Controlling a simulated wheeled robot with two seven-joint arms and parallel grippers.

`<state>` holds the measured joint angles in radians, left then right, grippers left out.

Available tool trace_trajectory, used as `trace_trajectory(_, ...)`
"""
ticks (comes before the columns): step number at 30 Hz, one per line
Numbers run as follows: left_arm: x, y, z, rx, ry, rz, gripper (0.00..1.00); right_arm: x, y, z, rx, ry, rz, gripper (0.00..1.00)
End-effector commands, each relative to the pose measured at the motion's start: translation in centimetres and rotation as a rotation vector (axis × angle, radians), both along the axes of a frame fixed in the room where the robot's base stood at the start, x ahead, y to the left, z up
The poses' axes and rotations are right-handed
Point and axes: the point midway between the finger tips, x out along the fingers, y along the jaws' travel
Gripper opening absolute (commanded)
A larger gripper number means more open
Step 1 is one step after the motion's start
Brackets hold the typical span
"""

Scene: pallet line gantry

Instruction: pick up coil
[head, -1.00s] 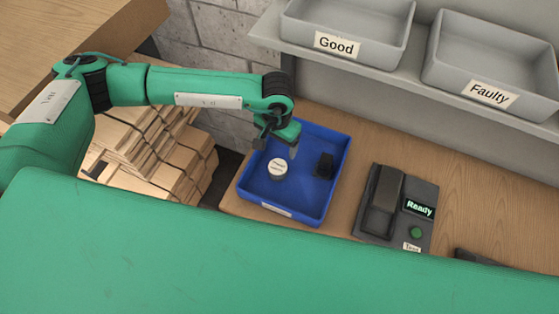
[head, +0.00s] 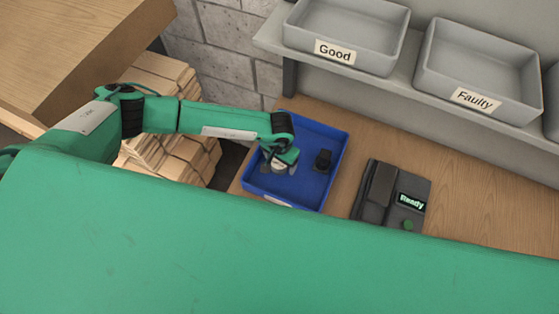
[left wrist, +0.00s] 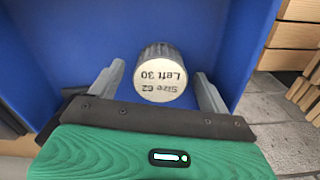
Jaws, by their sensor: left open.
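A short silver cylinder with ribbed sides and a printed white top, probably the coil, stands in the blue tray (head: 311,190). The left wrist view shows the cylinder (left wrist: 161,75) with upside-down print reading "Size 62" and "Left 30". My left gripper (left wrist: 158,82) is open, with one finger on each side of the cylinder and a visible gap at both sides. In the head view the left gripper (head: 279,164) is low in the tray and partly covers the cylinder. My right gripper is not in view.
A small black part (head: 323,161) stands in the tray to the right. A dark device (head: 380,190) with a "Ready" display is on the bench. Grey bins labelled Good (head: 350,35) and Faulty (head: 478,75) sit on the shelf behind. Stacked wood (head: 160,90) lies to the left.

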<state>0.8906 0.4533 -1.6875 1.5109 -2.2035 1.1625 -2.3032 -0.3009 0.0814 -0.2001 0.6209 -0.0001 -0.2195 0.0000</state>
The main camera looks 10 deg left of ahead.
Motion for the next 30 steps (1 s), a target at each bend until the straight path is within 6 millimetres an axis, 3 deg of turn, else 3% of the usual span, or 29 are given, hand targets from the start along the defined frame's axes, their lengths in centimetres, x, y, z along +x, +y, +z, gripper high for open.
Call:
trace_trajectory(7,0.0,0.0,-0.2,0.000,0.000,0.000,0.79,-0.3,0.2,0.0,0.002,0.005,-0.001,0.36)
trace_trajectory(16,0.0,0.0,-0.2,0.000,0.000,0.000,0.23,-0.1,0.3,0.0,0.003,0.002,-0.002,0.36)
trace_trajectory(30,0.1,0.0,0.9,-0.001,-0.002,0.000,0.21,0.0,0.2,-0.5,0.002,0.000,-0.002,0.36)
